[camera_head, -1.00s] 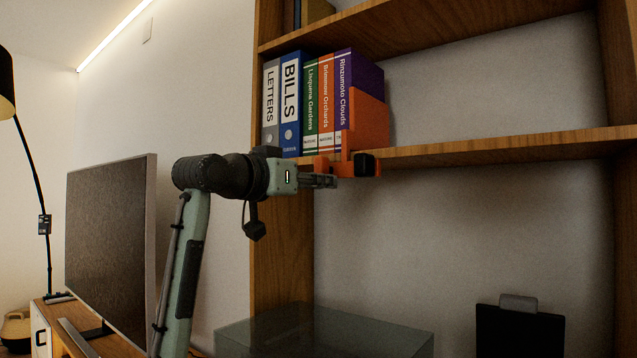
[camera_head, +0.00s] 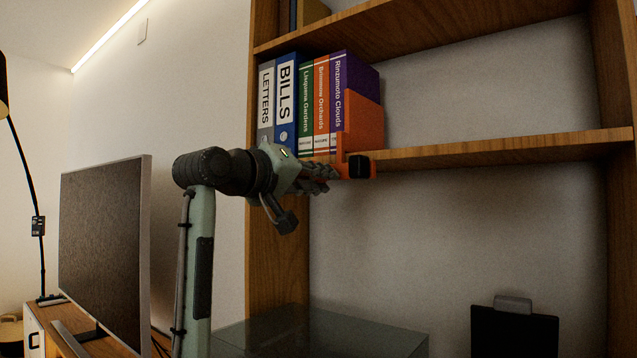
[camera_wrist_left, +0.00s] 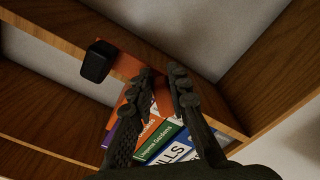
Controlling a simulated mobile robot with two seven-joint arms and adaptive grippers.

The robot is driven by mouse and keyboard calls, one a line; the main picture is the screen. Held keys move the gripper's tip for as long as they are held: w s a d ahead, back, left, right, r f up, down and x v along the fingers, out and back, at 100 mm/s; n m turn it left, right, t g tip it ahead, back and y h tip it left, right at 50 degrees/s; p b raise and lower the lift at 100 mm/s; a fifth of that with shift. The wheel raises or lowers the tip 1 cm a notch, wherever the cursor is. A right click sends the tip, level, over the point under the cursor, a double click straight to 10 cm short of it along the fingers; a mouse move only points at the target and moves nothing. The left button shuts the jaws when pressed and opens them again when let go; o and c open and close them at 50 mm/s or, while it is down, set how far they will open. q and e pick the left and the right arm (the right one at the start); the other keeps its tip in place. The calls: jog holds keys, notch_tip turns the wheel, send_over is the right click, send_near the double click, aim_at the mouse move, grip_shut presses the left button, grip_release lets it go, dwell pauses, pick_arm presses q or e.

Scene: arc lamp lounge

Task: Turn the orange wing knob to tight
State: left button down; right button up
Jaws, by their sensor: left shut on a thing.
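An orange bookend (camera_head: 366,127) stands at the right end of a row of books, with an orange bracket and a black block (camera_head: 361,166) at the shelf's front edge. My left gripper (camera_head: 328,179) is at that edge, just left of the block. In the left wrist view its fingers (camera_wrist_left: 164,76) are closed on an orange piece (camera_wrist_left: 162,97), which I take for the wing knob. The fingers hide most of the knob, and I see no tight mark. The black block (camera_wrist_left: 97,61) also shows there, apart from the fingers. My right gripper is out of view.
Several upright books and binders (camera_head: 286,105) fill the shelf's left end. The wooden shelf (camera_head: 500,150) is bare to the right. A glass-topped surface (camera_head: 320,332) lies below, a dark screen (camera_head: 103,250) stands left, and a dark panel (camera_head: 514,332) is lower right.

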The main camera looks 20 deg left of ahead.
pick_arm(q)
jog(key=n, duration=0.3)
jog(key=r+n, duration=0.1)
jog(key=n, duration=0.1)
jog(key=shift+s+d, duration=0.15)
jog(key=shift+d, duration=0.15)
jog(key=shift+r+n, duration=0.15)
jog(key=shift+n, duration=0.8)
jog(key=shift+r+n, duration=0.15)
jog(key=shift+n, duration=0.8)
jog(key=c, duration=1.4)
grip_release()
jog(key=shift+c, duration=0.2)
jog(key=v, duration=1.2)
jog(key=shift+r, duration=0.1)
